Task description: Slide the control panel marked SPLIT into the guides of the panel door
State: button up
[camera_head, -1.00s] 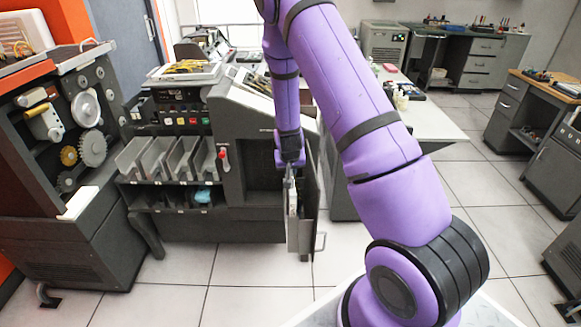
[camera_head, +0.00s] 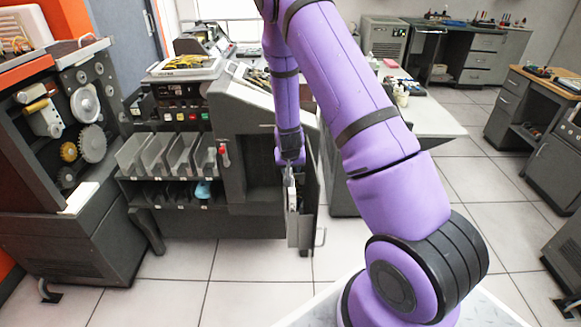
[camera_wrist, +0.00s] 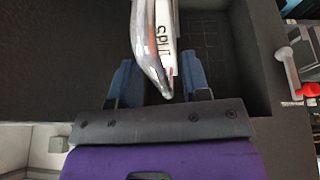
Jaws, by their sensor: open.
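My gripper (camera_wrist: 157,68) is open, with one blue finger on each side of the panel's near end; contact cannot be made out. In the head view my gripper (camera_head: 289,165) is just above the upright panel (camera_head: 292,195). The panel stands at the open panel door (camera_head: 305,234) of the dark machine. The guides are hidden, so how deep the panel sits cannot be told.
The dark machine's cabinet (camera_head: 262,185) with its open recess is left of the door. A red-tipped lever (camera_wrist: 305,89) shows at right in the wrist view. A white-topped table (camera_head: 432,122) stands behind. The floor (camera_head: 260,290) in front is clear.

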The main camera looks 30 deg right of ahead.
jog(key=v, duration=1)
jog(key=shift+r, duration=0.35)
jog(key=shift+a+r, duration=0.1)
